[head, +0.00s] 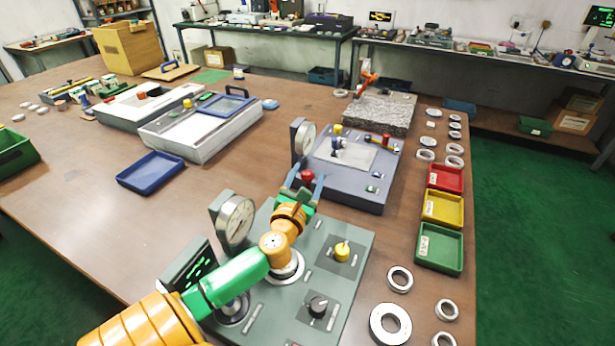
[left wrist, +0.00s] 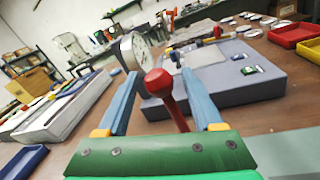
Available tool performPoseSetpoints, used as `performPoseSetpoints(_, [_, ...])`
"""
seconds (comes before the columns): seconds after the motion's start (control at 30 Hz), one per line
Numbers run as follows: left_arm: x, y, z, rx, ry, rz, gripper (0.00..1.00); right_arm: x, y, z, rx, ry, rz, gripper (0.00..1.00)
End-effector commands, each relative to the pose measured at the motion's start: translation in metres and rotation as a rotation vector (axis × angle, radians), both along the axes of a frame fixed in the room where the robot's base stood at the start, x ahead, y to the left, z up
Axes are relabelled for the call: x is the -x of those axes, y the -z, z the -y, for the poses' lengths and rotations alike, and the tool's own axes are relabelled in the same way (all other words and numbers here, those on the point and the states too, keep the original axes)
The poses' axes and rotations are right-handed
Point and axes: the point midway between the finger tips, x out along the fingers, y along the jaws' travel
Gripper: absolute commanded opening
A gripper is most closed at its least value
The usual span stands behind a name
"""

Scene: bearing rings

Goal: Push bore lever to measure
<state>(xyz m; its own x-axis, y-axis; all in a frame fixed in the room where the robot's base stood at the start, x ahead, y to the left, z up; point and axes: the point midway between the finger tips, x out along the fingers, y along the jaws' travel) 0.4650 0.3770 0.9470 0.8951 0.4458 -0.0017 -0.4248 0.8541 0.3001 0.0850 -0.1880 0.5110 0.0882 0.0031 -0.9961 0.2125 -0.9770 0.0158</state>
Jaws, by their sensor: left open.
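The lever with a red ball knob (head: 307,175) stands between the blue fingers of my left gripper (head: 305,188) in the head view. In the left wrist view the red knob (left wrist: 158,82) and its red shaft rise between the two open fingers (left wrist: 163,98), with a gap on each side. The foot of the lever is hidden behind the gripper, so I cannot tell which fixture it is fixed to. A green-grey gauge station (head: 345,275) with a dial (head: 236,220) lies under my left arm. A blue-grey station (head: 360,185) with another dial (head: 304,140) is just beyond. My right gripper is not in view.
Red (head: 446,177), yellow (head: 442,208) and green (head: 440,247) trays line the right table edge. Several metal rings (head: 390,324) lie nearby. A yellow knob (head: 342,250) and a black knob (head: 317,305) rise from the green-grey station. A blue tray (head: 151,172) sits left on open table.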

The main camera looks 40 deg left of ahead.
Motion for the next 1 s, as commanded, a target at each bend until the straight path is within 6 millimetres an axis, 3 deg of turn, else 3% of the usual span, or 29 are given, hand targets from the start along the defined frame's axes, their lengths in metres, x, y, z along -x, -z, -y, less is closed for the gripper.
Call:
performPoseSetpoints(0.07, [0.0002,0.0,0.0001,0.0,0.0,0.0,0.68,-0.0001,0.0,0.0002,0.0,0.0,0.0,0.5])
performPoseSetpoints(0.3, [0.0004,0.0,0.0002,0.0,0.0,0.0,0.03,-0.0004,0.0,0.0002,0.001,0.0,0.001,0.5])
performPoseSetpoints(0.33, [0.0004,0.0,0.0002,0.0,0.0,0.0,0.0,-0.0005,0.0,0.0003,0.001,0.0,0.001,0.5])
performPoseSetpoints(1.0, [0.0004,0.0,0.0002,0.0,0.0,0.0,0.0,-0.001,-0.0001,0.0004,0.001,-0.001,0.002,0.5])
